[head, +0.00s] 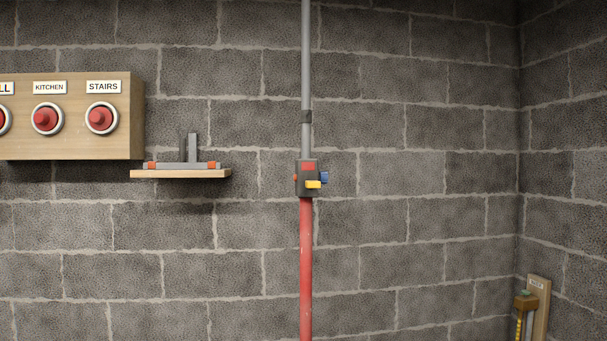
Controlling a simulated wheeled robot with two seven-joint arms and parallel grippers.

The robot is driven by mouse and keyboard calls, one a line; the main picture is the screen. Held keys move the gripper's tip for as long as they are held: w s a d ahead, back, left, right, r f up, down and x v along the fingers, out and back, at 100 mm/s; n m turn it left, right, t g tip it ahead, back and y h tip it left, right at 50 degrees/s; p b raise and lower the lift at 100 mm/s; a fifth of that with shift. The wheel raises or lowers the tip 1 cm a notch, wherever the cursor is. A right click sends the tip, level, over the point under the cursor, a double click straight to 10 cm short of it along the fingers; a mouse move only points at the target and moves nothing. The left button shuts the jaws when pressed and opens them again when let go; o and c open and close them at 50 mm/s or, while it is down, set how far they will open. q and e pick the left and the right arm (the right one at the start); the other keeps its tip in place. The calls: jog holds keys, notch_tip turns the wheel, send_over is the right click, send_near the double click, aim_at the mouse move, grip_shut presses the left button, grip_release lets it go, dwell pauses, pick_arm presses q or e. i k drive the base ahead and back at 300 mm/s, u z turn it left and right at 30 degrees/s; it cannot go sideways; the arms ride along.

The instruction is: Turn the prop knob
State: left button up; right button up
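An upright prop stands in front of the block wall, with a red lower tube (306,265) and a thinner grey upper tube (306,60). A dark housing (301,188) joins the two tubes near the middle of the head view. The prop's two ends are out of view. Neither of my grippers is in view.
A wooden board (128,130) with red buttons, labelled KITCHEN and STAIRS, is on the left wall. Beside it a small wooden shelf (180,174) carries a grey bracket (192,150). A wooden plate with a hanging tool (525,300) is low at right. Space around the prop looks clear.

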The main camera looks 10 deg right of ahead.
aim_at(324, 176)
jog(key=u, duration=2.5)
jog(key=k, duration=1.7)
jog(key=z, duration=2.25)
jog(key=i, duration=0.5)
jog(key=u, duration=0.05)
